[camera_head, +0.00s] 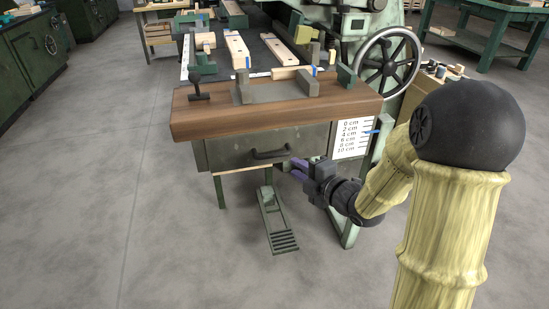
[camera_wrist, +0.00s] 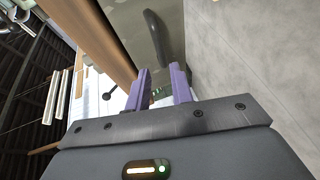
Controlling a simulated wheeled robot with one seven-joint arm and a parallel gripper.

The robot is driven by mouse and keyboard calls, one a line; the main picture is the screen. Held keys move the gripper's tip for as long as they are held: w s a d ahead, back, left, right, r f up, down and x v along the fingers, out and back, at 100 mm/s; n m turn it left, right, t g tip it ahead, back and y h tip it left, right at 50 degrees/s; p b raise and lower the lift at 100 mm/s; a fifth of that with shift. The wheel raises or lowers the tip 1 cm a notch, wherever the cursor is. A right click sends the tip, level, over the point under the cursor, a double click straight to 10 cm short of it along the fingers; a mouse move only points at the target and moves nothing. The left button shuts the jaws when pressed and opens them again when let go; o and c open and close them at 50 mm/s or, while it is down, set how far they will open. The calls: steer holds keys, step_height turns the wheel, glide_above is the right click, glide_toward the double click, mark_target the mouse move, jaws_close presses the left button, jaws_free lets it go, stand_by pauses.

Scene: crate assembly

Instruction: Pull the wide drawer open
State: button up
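The wide drawer (camera_head: 222,151) has a dark grey-green front and sits under the thick wooden top of the machine bench. Its dark bar handle (camera_head: 270,154) is at the middle of the front; the handle also shows in the wrist view (camera_wrist: 155,38). I cannot tell whether the drawer is fully shut. My gripper (camera_head: 295,167), with purple fingers, is just right of the handle and slightly below it. In the wrist view my gripper (camera_wrist: 161,82) has a gap between its fingers, with nothing held. The handle lies beyond the fingertips, apart from them.
The wooden top (camera_head: 280,118) overhangs the drawer. A white centimetre scale (camera_head: 352,138) is right of the drawer, near a green leg. A green pedal (camera_head: 274,222) stands on the floor below. The grey floor (camera_head: 110,210) in front and to the left is clear.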

mark_target(276, 156)
steer(key=b+x, duration=0.2)
steer(key=x, duration=0.9)
steer(key=shift+c, duration=0.4)
jaws_close()
